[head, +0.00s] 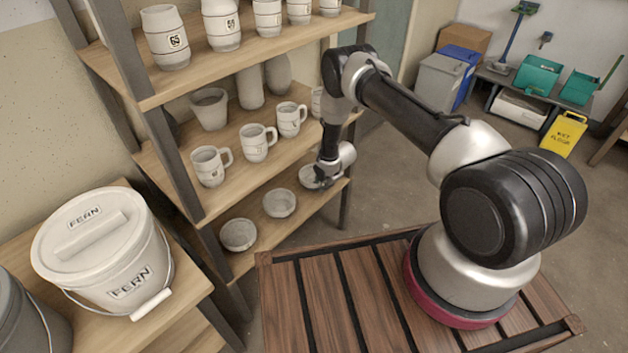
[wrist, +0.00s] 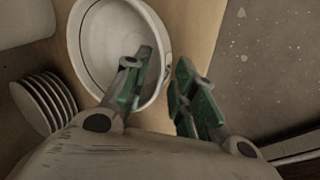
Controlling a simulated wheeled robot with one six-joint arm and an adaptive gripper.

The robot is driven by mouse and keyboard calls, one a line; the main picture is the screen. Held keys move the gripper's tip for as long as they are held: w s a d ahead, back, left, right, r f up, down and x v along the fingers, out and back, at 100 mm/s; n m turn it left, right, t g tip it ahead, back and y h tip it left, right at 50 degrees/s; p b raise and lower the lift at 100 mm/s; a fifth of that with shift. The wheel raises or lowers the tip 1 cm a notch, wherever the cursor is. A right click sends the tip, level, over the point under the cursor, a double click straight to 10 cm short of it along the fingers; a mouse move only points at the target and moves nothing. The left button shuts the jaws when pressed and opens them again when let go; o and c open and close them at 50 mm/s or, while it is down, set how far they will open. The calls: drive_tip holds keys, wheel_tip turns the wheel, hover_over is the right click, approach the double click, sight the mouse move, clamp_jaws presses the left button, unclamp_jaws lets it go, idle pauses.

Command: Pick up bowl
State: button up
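A pale round bowl (wrist: 95,50) lies under my gripper (wrist: 164,64) in the wrist view. The two green-padded fingers are apart. The left finger overlaps the bowl's interior and the right finger is outside its right rim, so the rim runs between them. I cannot tell how far down the fingertips reach or whether they touch it. In the head view this bowl (head: 309,177) sits at the far end of the low shelf, partly hidden by my gripper (head: 325,178). Two more bowls, a middle one (head: 279,203) and a near one (head: 238,235), stand on the same shelf.
A row of thin pale discs, perhaps plates (wrist: 45,100), is left of the bowl. Mugs (head: 257,142) stand on the shelf above, and a dark shelf post (head: 345,205) is close to my gripper. A lidded FERN bucket (head: 105,250) stands at left. Open floor lies right of the shelf.

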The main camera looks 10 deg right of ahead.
drive_tip(key=shift+x, duration=1.25)
clamp_jaws()
drive_tip(key=shift+r, duration=0.1)
